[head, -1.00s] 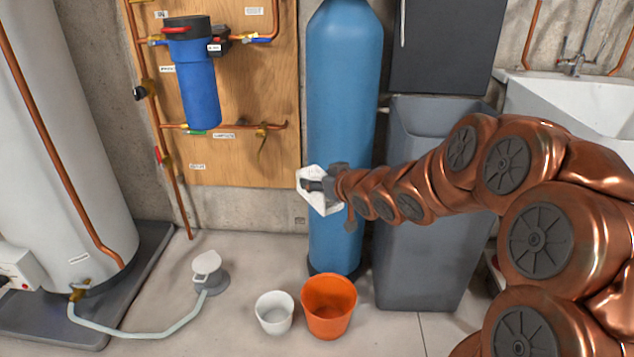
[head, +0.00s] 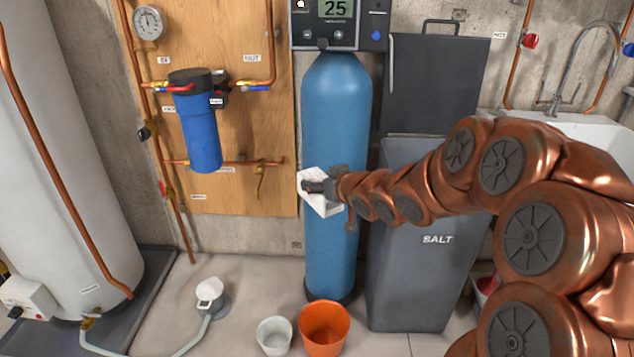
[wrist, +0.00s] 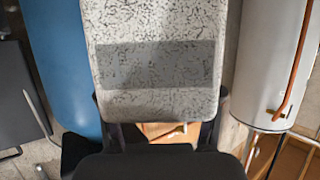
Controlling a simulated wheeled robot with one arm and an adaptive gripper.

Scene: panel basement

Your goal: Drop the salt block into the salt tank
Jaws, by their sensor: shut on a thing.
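The salt block (head: 318,204) is white and sits in my gripper (head: 326,187), in front of the blue cylinder in the head view. In the wrist view the block (wrist: 152,45) is pale with dark speckles, and my gripper's dark fingers (wrist: 155,130) are shut on it. The salt tank (head: 425,275) is a tall grey bin marked SALT, to the right of the block. Its dark lid (head: 440,85) stands raised behind it. My arm hides part of the tank's top opening. The block is apart from the tank.
The tall blue cylinder (head: 335,120) with a display head stands left of the tank, close behind my gripper. An orange bucket (head: 324,328) and a white bucket (head: 274,337) stand on the floor in front. A sink (head: 590,135) is at right. A white water heater (head: 60,150) is at left.

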